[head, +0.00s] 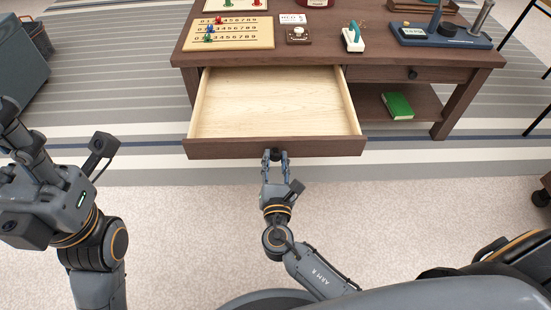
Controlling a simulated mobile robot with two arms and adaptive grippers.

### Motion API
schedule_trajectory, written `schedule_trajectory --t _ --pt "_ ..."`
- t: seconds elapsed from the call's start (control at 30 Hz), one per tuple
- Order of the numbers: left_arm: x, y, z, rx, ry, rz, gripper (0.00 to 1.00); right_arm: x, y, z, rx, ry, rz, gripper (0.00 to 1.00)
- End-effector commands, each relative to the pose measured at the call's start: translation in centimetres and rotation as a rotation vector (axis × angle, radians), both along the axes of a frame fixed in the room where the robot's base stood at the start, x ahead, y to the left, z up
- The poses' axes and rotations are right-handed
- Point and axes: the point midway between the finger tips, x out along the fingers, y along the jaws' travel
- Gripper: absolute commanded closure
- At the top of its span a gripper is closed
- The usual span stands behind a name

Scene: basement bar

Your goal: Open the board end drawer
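The board end drawer (273,104) of the dark wooden table is pulled out toward me. It is the left drawer, below the number boards (232,34). Its pale inside is empty. Its dark front (225,149) carries a small dark knob (275,153) at the middle. My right gripper (276,158) is at that knob, with one finger on each side, and looks shut on it. My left gripper (22,128) is at the left edge, away from the table, and holds nothing that I can see. Its finger opening is unclear from this angle.
The table (322,48) bears a blue stand (440,37), a teal-handled item (353,36) and a small brown box (298,34). The right drawer (408,74) is shut. A green book (397,105) lies on the lower shelf. The carpet before the drawer is clear.

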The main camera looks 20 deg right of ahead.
Motion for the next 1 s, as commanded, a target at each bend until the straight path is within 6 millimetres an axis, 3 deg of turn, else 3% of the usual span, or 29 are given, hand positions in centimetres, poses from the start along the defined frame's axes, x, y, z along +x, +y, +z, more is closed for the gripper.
schedule_trajectory --t 0.03,0.1,0.47,0.57,1.0 --pt "0.0 0.0 0.0 0.000 0.000 0.000 0.60 0.0 0.0 0.0 -0.001 0.000 0.000 0.57" --pt "0.0 0.0 0.0 0.000 0.000 0.000 0.60 0.0 0.0 0.0 -0.001 0.000 0.000 0.46" --pt "0.0 0.1 0.1 -0.001 0.000 0.001 0.60 -0.3 0.1 0.0 0.000 0.001 0.000 0.46" --pt "0.0 0.0 0.1 0.000 0.000 0.001 0.60 -1.4 0.4 -0.1 0.001 0.003 0.001 0.46" --pt "0.0 0.0 0.0 0.000 0.000 0.000 0.60 -9.8 2.8 -0.1 0.000 0.003 0.001 0.46"
